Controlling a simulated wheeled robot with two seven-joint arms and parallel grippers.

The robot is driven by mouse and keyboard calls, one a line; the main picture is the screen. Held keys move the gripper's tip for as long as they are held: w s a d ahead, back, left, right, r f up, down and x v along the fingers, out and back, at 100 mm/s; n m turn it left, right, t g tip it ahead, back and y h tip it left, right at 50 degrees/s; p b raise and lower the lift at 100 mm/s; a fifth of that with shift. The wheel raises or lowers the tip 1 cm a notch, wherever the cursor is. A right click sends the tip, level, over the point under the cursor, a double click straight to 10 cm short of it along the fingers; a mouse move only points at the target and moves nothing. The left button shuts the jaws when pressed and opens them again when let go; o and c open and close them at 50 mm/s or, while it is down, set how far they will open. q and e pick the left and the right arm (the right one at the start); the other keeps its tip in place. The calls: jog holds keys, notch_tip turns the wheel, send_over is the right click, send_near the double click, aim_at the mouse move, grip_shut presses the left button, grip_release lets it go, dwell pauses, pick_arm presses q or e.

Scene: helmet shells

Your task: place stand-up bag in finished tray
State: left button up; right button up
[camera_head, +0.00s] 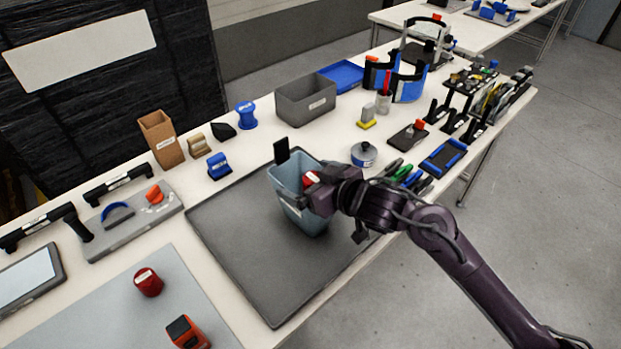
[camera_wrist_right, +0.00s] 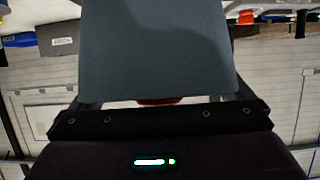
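A blue-grey stand-up bag (camera_head: 311,221), open at the top, appears over the dark grey tray (camera_head: 250,285) in the middle of the table. I cannot tell whether its base touches the tray. My right gripper (camera_head: 308,190) is at the bag's upper part and appears shut on it. In the right wrist view the bag (camera_wrist_right: 160,50) fills the middle, with a finger along each side. A red thing shows at the bag's mouth; most of it is hidden. My left gripper is not in view.
A grey bin (camera_head: 305,101), a blue spool (camera_head: 246,115) and a brown box (camera_head: 160,139) stand behind the tray. A round tin (camera_head: 364,154) and several tools are close to my right arm. The tray's front left part is clear.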

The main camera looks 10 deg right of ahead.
jog(key=shift+r, duration=0.2)
jog(key=v, duration=1.2)
